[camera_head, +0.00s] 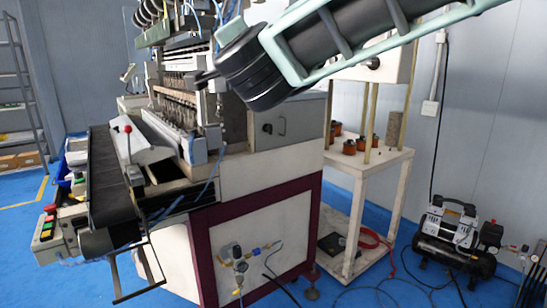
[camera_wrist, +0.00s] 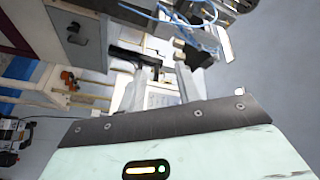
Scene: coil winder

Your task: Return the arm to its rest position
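My arm (camera_head: 340,35), pale green and black, reaches in from the upper right of the head view. Its wrist is in front of the upper part of the coil winder (camera_head: 265,165). My gripper (camera_head: 207,77) is small and partly lost against the machine there. In the wrist view my gripper (camera_wrist: 162,58) shows two dark fingertips with a gap between them; it looks open, and I see nothing held. The winder's grey side box (camera_wrist: 72,28) also shows at the upper left of the wrist view.
A white stand (camera_head: 345,160) with orange-brown coils stands right of the winder. A black compressor (camera_head: 455,235) and loose cables lie on the blue floor. A dark conveyor belt (camera_head: 107,180) and a button panel (camera_head: 47,225) are at the left, with a shelf (camera_head: 20,90) behind.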

